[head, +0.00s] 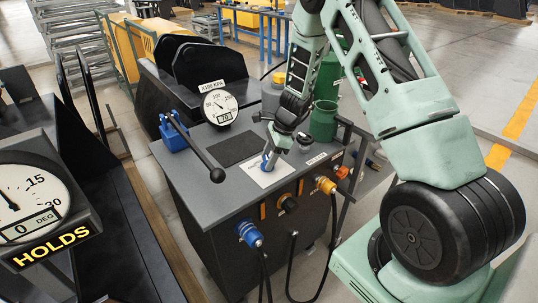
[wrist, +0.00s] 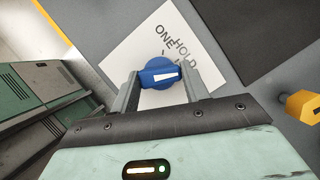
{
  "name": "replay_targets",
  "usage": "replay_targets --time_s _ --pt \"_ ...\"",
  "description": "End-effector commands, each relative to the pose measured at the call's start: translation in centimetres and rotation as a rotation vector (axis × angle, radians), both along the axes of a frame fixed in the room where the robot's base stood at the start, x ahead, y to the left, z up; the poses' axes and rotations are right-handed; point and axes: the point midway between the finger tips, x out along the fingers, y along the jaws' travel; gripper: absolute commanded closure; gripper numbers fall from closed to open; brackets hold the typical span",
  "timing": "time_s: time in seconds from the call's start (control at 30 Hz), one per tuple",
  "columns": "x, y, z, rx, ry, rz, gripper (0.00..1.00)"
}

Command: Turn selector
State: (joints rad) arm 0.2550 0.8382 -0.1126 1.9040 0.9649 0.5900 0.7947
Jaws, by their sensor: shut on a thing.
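The selector is a blue knob (wrist: 158,73) with a white pointer mark, set on a white label plate (wrist: 205,68). The words "ONE" and "HOLD" show on the plate; other lettering is hidden. In the wrist view the pointer lies nearly level across the picture, and I cannot tell which end marks the setting. My gripper (wrist: 160,88) is shut on the knob, one finger on each side. In the head view my gripper (head: 268,158) reaches down to the white plate (head: 264,175) on the grey bench top; the knob is mostly hidden there.
A black-handled lever on a blue base (head: 173,137) and a round gauge (head: 220,106) stand on the bench (head: 200,148). A green canister (head: 323,120) stands behind my gripper. A large "HOLDS" dial (head: 28,205) is at left.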

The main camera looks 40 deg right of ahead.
Motion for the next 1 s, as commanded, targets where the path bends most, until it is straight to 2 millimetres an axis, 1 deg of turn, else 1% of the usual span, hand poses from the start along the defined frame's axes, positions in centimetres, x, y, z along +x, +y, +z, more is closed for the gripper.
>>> replay_targets --time_s 1.0 --pt "0.60 0.15 -0.05 -0.001 0.000 0.952 0.77"
